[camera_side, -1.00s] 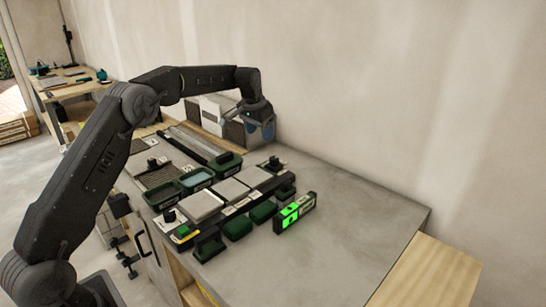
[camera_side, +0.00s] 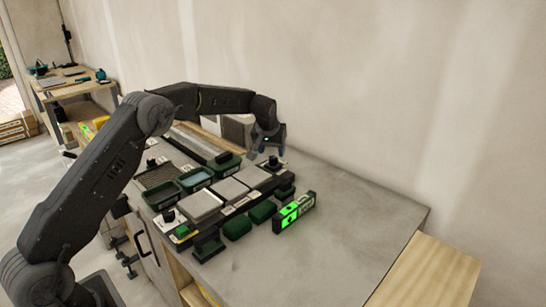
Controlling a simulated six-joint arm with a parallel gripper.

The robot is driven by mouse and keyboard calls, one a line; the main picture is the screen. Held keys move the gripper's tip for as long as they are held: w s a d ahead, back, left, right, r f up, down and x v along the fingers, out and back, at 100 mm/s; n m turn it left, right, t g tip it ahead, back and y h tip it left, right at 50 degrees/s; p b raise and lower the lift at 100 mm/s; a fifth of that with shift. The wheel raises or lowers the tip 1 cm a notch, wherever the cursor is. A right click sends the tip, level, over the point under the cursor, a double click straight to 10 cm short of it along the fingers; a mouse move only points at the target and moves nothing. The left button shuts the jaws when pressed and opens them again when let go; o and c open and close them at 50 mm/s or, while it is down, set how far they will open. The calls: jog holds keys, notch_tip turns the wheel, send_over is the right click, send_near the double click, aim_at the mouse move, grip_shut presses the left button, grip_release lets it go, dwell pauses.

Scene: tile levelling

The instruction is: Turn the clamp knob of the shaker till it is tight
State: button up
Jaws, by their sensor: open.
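The long dark shaker bed (camera_side: 183,234) lies on the bench with several pale grey tiles (camera_side: 230,189) in a row on it. A black knob (camera_side: 273,163) stands at its far right end, and another black knob (camera_side: 169,215) stands at its near left end. I cannot tell from the picture which one is the clamp knob. My gripper (camera_side: 267,154) is open, fingers pointing down, just above and slightly left of the far knob. Its fingers partly overlap the space above that knob, and contact cannot be made out.
A bright green-lit level (camera_side: 294,212) stands right of the bed. Dark green pads (camera_side: 263,211) lie along its front. Green trays (camera_side: 194,180) and a ribbed dark plate (camera_side: 160,173) lie to the left. The grey bench top (camera_side: 350,220) is clear on the right.

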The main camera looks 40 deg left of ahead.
aim_at(273, 157)
jog(key=shift+x, duration=1.95)
jog(key=shift+c, duration=0.2)
jog(key=c, duration=0.9)
jog(key=shift+m+h, duration=0.4)
jog(key=shift+m, duration=0.3)
jog(key=o, duration=0.9)
jog(key=shift+o, duration=0.2)
jog(key=v, duration=1.3)
jog(key=shift+s+r, duration=0.3)
